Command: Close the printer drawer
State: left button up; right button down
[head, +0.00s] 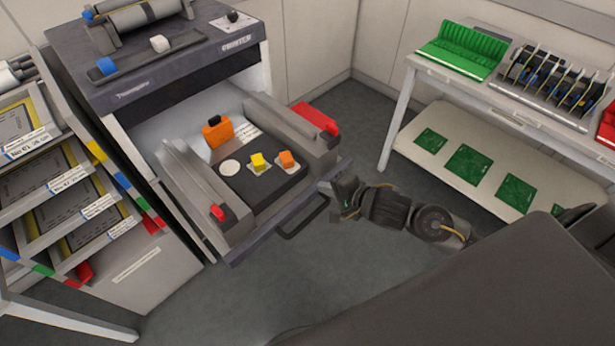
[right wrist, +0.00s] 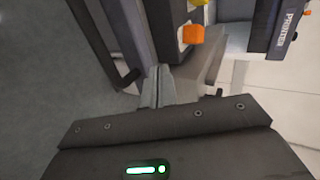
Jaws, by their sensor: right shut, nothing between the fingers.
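The printer (head: 190,75) is a dark-topped, light-sided unit at the upper left of the head view. Its drawer (head: 178,200) is pulled out toward me, with grey side rails and a dark front edge. The black drawer handle (head: 303,220) sticks out from the front. My right gripper (head: 328,187) is shut and empty at the right end of the drawer front. In the right wrist view its fingertips (right wrist: 158,74) are close against the drawer front (right wrist: 122,35); I cannot tell whether they touch. My left gripper is not in view.
A rack of trays (head: 75,190) stands close on the left. A white table (head: 500,98) with green boards and a card rack stands right. Grey floor is free between.

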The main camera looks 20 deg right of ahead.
aim_at(300, 174)
jog(key=w, duration=0.1)
jog(key=w+a+f, duration=0.1)
jog(key=w, duration=0.1)
jog(key=w+a, duration=0.1)
jog(key=w, duration=0.1)
jog(key=shift+w+f, duration=0.15)
jog(key=shift+f, duration=0.15)
jog(key=shift+w+a+f, duration=0.1)
jog(key=shift+w+a, duration=0.2)
jog(key=shift+w, duration=0.3)
jog(key=shift+w, duration=0.1)
